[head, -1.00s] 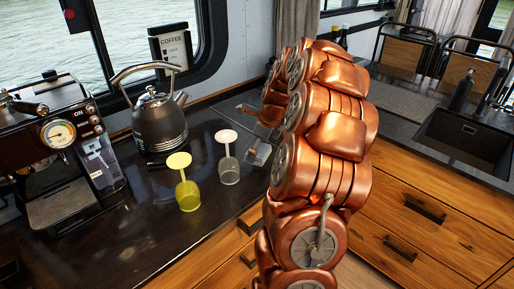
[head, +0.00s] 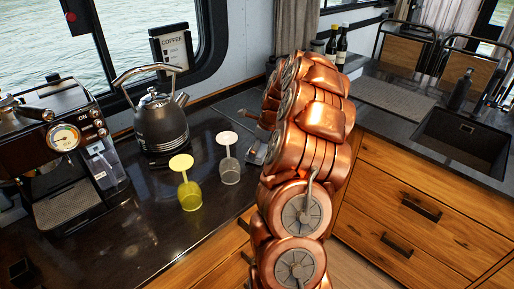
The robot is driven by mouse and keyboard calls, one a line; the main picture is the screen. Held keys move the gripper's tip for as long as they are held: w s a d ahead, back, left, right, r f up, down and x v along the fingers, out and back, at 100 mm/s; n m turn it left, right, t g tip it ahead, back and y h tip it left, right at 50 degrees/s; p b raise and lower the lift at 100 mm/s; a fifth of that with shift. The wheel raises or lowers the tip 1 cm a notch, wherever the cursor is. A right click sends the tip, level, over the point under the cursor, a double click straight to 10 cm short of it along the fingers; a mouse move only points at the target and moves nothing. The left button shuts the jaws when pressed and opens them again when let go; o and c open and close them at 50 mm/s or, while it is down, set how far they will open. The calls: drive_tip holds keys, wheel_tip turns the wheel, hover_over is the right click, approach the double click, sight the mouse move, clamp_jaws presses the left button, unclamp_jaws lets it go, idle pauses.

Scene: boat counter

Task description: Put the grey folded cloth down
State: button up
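My copper-coloured arm fills the middle of the head view and hides most of what is behind it. A small grey shape (head: 256,152) shows at the arm's left edge, low over the dark counter. I cannot tell whether it is part of my gripper or of the grey folded cloth. The fingertips are hidden, and so is whether they are open or shut. I cannot make out the cloth clearly anywhere.
A yellow upside-down glass (head: 190,195) and a clear one (head: 229,170) stand left of the arm. Behind them is a dark kettle (head: 162,125); a coffee machine (head: 65,150) is far left. Two bottles (head: 337,45) stand behind the arm. A sink (head: 463,140) is at right.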

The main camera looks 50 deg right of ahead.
drive_tip(key=shift+f, duration=0.15)
drive_tip(key=shift+f, duration=0.2)
drive_tip(key=o, duration=0.9)
drive_tip(key=shift+c, duration=0.2)
drive_tip(key=shift+r, duration=0.1)
drive_tip(key=b+v, duration=0.3)
drive_tip(key=v, duration=0.9)
drive_tip(key=shift+r, duration=0.1)
drive_tip(key=shift+d, duration=0.1)
